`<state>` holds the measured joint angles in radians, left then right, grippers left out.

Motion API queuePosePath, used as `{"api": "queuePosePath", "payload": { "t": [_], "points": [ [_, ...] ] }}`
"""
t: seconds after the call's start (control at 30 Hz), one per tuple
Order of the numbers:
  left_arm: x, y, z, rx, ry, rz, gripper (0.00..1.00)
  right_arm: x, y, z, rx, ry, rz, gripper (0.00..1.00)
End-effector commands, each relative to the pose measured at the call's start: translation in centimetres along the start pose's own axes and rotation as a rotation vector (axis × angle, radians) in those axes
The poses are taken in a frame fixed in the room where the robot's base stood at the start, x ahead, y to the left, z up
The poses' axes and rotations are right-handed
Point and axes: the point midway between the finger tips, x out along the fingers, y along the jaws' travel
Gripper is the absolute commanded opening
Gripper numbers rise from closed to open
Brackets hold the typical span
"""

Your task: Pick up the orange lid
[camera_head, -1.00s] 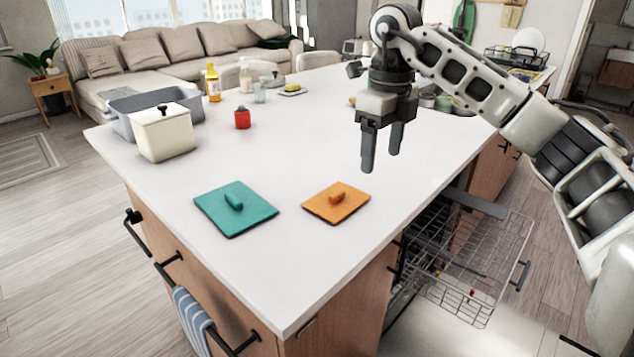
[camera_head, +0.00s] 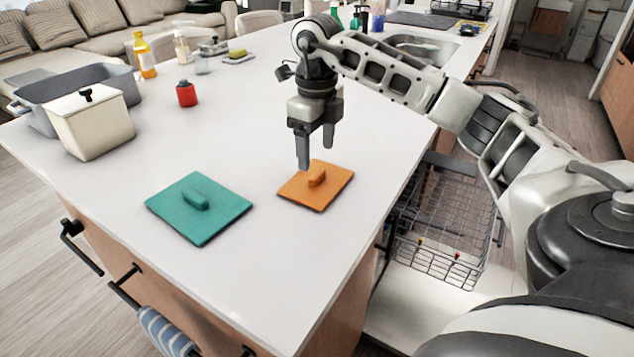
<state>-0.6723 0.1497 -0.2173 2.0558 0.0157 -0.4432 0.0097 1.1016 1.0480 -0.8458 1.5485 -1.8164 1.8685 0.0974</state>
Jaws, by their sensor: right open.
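The orange lid (camera_head: 327,194) is a flat square with a raised handle (camera_head: 317,177) in its middle. It lies on the white island top, right of the teal lid (camera_head: 219,222), with a gap between them. My right gripper (camera_head: 315,158) points down with its fingers apart and nothing between them. Its fingertips appear above and just behind the orange lid's handle; the exact height is hard to tell. The left fingertip overlaps the lid's far edge in the picture. My left gripper is not in view.
A cream lidded pot (camera_head: 92,128) and a grey basin (camera_head: 45,98) stand at the left of the island. A red jar (camera_head: 186,94) and a yellow bottle (camera_head: 145,56) stand farther back. An open wire dishwasher rack (camera_head: 437,232) is at right, below the counter edge.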

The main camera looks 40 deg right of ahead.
Motion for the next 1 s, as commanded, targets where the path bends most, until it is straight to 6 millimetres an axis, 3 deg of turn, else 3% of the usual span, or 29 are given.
{"api": "queuePosePath", "payload": {
  "t": [0.17, 0.43, 0.73, 0.77, 0.93, 1.0],
  "points": [
    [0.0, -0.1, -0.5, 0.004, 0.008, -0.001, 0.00, 1.2, -0.1, 0.0, 0.000, 0.002, 0.000, 0.68],
    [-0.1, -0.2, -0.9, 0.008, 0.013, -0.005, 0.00, 5.0, -0.5, 0.0, 0.000, 0.003, 0.001, 0.68],
    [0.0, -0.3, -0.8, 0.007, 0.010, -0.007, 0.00, 5.7, -0.5, 0.1, 0.000, 0.000, 0.000, 0.68],
    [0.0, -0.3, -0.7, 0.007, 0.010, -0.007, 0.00, 5.7, -0.5, 0.1, 0.000, 0.000, 0.000, 0.65],
    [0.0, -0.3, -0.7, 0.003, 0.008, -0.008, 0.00, 5.7, -0.5, 0.1, 0.000, 0.000, 0.000, 0.20],
    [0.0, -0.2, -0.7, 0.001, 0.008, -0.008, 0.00, 5.6, -0.5, 0.1, 0.000, 0.000, 0.000, 0.20]
  ]
}}
